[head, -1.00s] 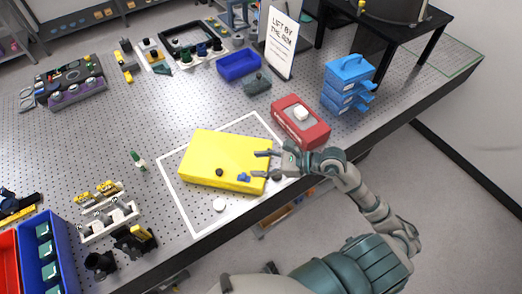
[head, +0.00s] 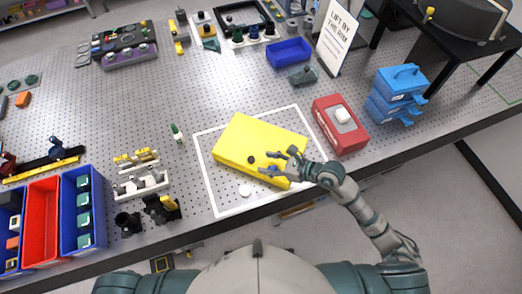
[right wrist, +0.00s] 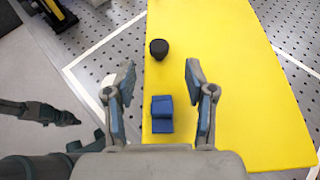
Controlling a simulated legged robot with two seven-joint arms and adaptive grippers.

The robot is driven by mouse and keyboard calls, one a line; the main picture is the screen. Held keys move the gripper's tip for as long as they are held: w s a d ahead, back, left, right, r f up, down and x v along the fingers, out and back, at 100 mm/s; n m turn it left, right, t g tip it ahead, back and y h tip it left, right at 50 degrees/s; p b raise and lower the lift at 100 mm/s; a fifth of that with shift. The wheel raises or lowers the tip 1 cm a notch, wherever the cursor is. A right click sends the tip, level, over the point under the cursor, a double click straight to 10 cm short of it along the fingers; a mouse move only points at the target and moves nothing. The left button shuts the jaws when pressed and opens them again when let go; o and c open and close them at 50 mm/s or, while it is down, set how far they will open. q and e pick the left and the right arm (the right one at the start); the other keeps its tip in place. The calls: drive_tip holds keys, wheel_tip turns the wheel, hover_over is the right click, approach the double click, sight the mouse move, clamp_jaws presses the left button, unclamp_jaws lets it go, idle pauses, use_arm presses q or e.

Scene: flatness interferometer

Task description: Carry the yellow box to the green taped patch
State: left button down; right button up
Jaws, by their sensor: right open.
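The yellow box (head: 250,138) lies flat on the perforated table inside a white taped outline (head: 212,190). It also fills much of the right wrist view (right wrist: 215,60). A black knob (right wrist: 159,49) and a small blue block (right wrist: 162,114) are on its top. My right gripper (head: 280,160) is open and empty over the box's near right part, its fingers either side of the blue block in the wrist view (right wrist: 160,85). I cannot tell whether it touches the box. The green taped patch (head: 490,87) is at the table's right end, partly cut off.
A red box (head: 327,127) stands close right of the yellow box, with blue stacked drawers (head: 392,100) beyond it. A black stand (head: 440,32) is near the green patch. A sign (head: 338,38) reads "LIFT BY THE RIM". A white disc (head: 245,190) lies near the front edge.

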sight(254, 159)
drive_tip(key=shift+w+a+f, duration=0.15)
drive_tip(key=shift+w+a, duration=0.1)
drive_tip(key=shift+a, duration=0.15)
drive_tip(key=p+x, duration=0.1)
drive_tip(key=x, duration=0.4)
drive_tip(key=shift+s+a, duration=0.1)
drive_tip(key=shift+a, duration=0.15)
drive_tip(key=shift+d, duration=0.4)
clamp_jaws()
drive_tip(key=shift+a, duration=0.1)
